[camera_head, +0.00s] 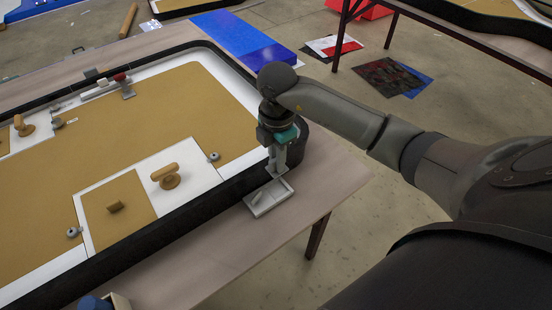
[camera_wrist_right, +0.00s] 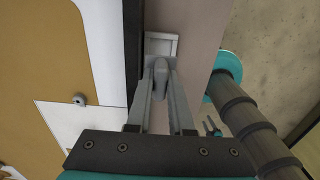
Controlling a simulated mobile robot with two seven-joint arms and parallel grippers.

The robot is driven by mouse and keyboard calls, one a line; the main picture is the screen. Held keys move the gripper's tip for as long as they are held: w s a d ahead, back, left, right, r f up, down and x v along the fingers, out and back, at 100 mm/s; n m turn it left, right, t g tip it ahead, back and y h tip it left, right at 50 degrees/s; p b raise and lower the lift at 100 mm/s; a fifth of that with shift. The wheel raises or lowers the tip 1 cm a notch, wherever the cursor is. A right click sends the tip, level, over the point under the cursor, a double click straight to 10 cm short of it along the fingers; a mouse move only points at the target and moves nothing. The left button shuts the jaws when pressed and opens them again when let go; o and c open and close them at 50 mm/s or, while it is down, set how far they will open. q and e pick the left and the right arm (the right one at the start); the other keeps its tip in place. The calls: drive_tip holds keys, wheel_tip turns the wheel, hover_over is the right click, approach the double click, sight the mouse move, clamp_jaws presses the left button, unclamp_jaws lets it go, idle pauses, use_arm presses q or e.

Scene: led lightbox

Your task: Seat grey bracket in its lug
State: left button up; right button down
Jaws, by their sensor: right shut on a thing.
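My right gripper (camera_head: 276,172) points down over a small light grey tray (camera_head: 255,209) at the table's right corner. In the right wrist view its fingers (camera_wrist_right: 161,68) are close together on a small grey piece, which seems to be the grey bracket; the fingers hide most of it. The tray's rim (camera_wrist_right: 149,48) shows just beyond the fingertips. Whether the piece touches the tray floor I cannot tell. Small grey fittings, one at the white panel's lower left (camera_head: 73,232) and one at its upper right (camera_head: 214,157), sit on the board; I cannot tell which is the lug.
The large tan and white board (camera_head: 150,115) has a raised black rim (camera_head: 222,190) between the tray and the panel. Wooden knobs (camera_head: 168,176) stand up from it. A grey bar fitting (camera_head: 127,92) is at the back. A dark blue thing (camera_head: 92,303) is at the bottom left.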

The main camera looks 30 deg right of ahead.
drive_tip(key=shift+r, duration=0.1)
drive_tip(key=b, duration=0.3)
hover_over(277, 191)
wheel_tip(277, 191, down, 5)
drive_tip(key=shift+r, duration=0.1)
drive_tip(key=shift+f+b, duration=0.75)
drive_tip(key=shift+f, duration=0.85)
drive_tip(key=shift+f+b, duration=0.4)
drive_tip(key=shift+f, duration=0.5)
drive_tip(key=c, duration=0.7)
unclamp_jaws()
drive_tip(key=shift+r, duration=0.1)
